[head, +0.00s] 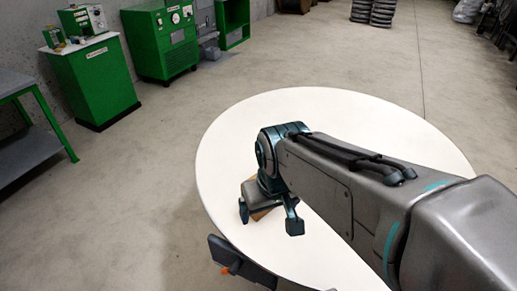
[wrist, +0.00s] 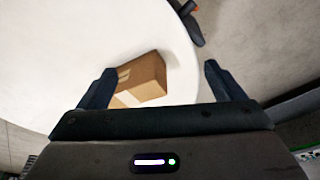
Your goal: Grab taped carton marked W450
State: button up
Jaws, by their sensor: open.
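The brown taped carton (wrist: 148,80) lies on the round white table, between the fingers of my gripper (wrist: 155,85) in the wrist view, closer to the left finger. A pale strip of tape shows on it; no marking can be read. Its near end is hidden behind the gripper body. In the head view only a small brown part of the carton (head: 261,214) shows under my gripper (head: 268,220). The gripper points down over the table's near left part, with its fingers apart. I cannot tell how far the fingers are above the tabletop.
The white round table (head: 230,130) is otherwise clear in the visible part. A dark object with an orange part (head: 240,262) is at the table's near left edge. Green machines (head: 95,80) and a green-framed bench (head: 25,130) stand at the left, away from the table.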

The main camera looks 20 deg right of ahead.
jog(key=w+d+f+n+g, duration=0.1)
jog(key=w+d+f+n, duration=0.15)
jog(key=w+n, duration=0.55)
jog(key=w+d+f+n+h, duration=0.1)
jog(key=w+d+n, duration=0.3)
jog(key=w+n, duration=0.3)
jog(key=w+d+f+n+g, duration=0.1)
jog(key=w+d+n, duration=0.2)
jog(key=w+n, duration=0.5)
jog(key=shift+h, duration=0.3)
jog(key=f, duration=0.7)
jog(key=shift+d+f, duration=0.3)
jog(key=shift+d, duration=0.05)
jog(key=shift+d+f, duration=0.2)
jog(key=shift+f, duration=2.5)
jog(key=shift+w+r, duration=0.1)
jog(key=c, duration=1.5)
